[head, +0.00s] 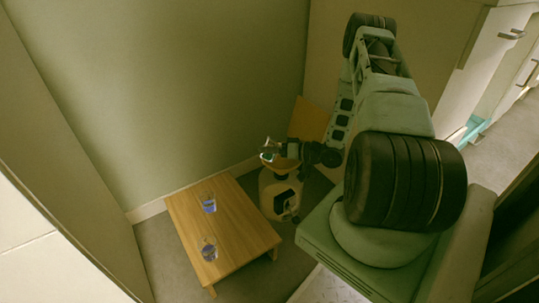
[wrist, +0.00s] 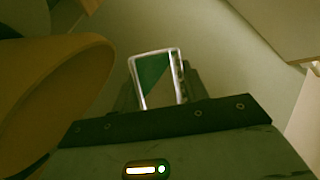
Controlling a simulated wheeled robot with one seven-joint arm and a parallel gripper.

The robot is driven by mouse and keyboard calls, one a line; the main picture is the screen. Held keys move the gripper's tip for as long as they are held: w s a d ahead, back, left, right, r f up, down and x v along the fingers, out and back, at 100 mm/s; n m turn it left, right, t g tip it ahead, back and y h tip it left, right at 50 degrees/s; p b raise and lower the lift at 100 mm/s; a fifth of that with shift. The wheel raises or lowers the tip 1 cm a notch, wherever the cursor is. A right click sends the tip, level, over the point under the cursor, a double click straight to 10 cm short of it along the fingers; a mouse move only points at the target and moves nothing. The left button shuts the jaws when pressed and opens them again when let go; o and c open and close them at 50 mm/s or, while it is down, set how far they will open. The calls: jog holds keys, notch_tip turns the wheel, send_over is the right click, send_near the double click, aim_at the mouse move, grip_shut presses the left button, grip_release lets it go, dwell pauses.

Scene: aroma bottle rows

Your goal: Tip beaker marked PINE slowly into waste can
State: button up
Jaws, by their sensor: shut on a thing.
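My gripper (head: 272,151) is shut on a small clear beaker (wrist: 155,80), which sits between the fingers in the wrist view. Green shows in it with a slanting edge; no marking can be read, so I cannot confirm PINE. In the head view, the held beaker is tiny at the gripper's tip. A pale can-like body (head: 268,190) with a dark patch, probably the waste can, stands just below my gripper. An orange-brown curved thing (wrist: 45,85) fills the left of the wrist view, perhaps the can's upper part. I cannot tell whether anything is pouring.
A low wooden table (head: 225,235) stands left of the can. Two clear vessels with blue-violet in them stand on it, one farther back (head: 208,203) and one nearer (head: 209,250). An orange-brown panel (head: 308,120) is behind the can. Walls close in behind and left.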

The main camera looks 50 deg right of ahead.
jog(key=shift+r+m+t+y+b, duration=0.4)
jog(key=shift+m+b, duration=0.1)
jog(key=shift+m, duration=0.4)
jog(key=shift+r+m+t+y+b, duration=0.3)
jog(key=shift+r+m+b, duration=0.15)
jog(key=shift+m, duration=0.45)
jog(key=shift+f, duration=0.1)
jog(key=shift+d+f+m, duration=0.2)
jog(key=shift+m, duration=0.6)
jog(key=shift+d+t, duration=0.15)
jog(key=shift+t, duration=0.15)
jog(key=shift+d+r+m+y, duration=0.25)
jog(key=shift+d+m+y, duration=0.1)
jog(key=shift+m, duration=0.25)
jog(key=shift+r+p, duration=0.1)
jog(key=shift+p, duration=0.25)
jog(key=shift+d+r+m+t, duration=0.2)
jog(key=shift+m+t, duration=0.3)
jog(key=shift+m, duration=0.2)
